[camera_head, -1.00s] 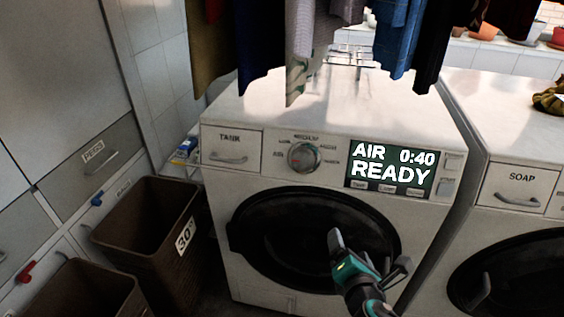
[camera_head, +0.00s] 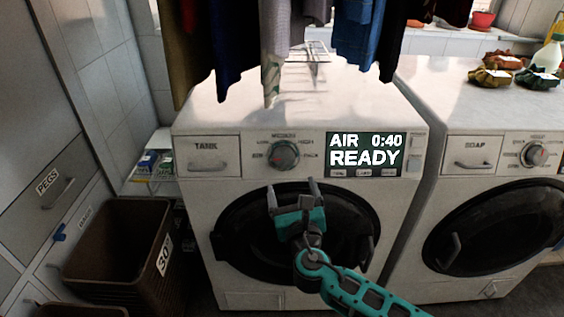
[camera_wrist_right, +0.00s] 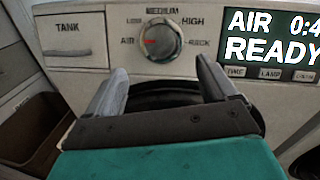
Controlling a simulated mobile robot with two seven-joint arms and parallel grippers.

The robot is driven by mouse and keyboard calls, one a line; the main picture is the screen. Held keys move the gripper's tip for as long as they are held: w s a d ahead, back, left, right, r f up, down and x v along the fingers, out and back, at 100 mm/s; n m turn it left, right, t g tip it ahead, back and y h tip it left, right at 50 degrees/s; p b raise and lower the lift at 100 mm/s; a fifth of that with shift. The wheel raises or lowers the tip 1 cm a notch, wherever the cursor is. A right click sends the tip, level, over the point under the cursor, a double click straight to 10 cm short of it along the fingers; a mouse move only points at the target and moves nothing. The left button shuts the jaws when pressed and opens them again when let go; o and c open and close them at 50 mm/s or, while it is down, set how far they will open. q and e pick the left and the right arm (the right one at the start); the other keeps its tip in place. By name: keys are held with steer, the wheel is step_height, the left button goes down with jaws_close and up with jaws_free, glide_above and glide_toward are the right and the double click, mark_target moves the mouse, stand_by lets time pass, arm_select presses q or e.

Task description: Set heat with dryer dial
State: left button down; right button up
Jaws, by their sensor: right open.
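The dryer dial (camera_head: 284,155) is a round grey knob on the dryer's front panel, ringed by heat labels. In the right wrist view the dial (camera_wrist_right: 161,40) has a red mark pointing left, towards AIR. LOW, MEDIUM and HIGH are also readable around it. The display (camera_head: 364,154) reads AIR 0:40 READY. My right gripper (camera_head: 292,191) is open and empty in front of the dryer door, below the dial and apart from it. Its two fingers (camera_wrist_right: 160,84) point at the panel in the right wrist view. My left gripper is out of view.
The TANK drawer (camera_head: 208,156) is left of the dial. Clothes (camera_head: 280,40) hang above the dryer top. A second machine with a SOAP drawer (camera_head: 472,153) stands right. A brown basket (camera_head: 120,250) is on the left. The space before the panel is clear.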

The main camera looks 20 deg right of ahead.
mark_target(284, 160)
steer(key=w, duration=0.3)
steer(key=w+d+b, duration=0.1)
steer(key=w, duration=0.6)
steer(key=shift+w+d, duration=0.3)
steer(key=shift+w, duration=0.1)
steer(key=shift+c, duration=0.2)
steer(key=c, duration=1)
steer(key=shift+f+b, duration=0.1)
steer(key=shift+b, duration=0.3)
